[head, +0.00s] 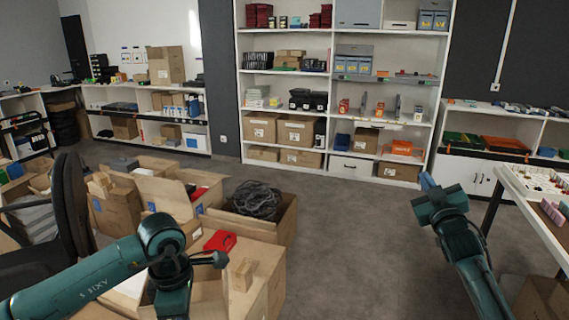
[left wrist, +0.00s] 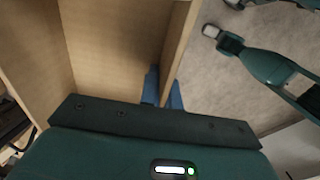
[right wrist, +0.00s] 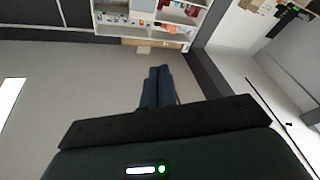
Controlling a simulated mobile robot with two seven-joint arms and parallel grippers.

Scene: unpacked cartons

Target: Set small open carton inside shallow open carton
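My left gripper (left wrist: 163,92) has its blue fingers on both sides of a thin cardboard wall, close against it. The wall belongs to an open carton (left wrist: 110,45), apparently the small one, whose bare inside fills the left of the left wrist view. In the head view a brown panel of it (head: 208,297) shows below my left wrist, which hides much of it. My right gripper (head: 428,182) is raised over the floor at the right; its fingers (right wrist: 157,86) are together and empty. I cannot single out the shallow open carton with certainty.
An open carton (head: 284,226) holding black cable stands beyond my left gripper. A red item (head: 220,241) and a small tan box (head: 244,275) lie on cardboard nearby. A chair (head: 72,205) is at left, a table (head: 520,190) at right. The middle floor is clear.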

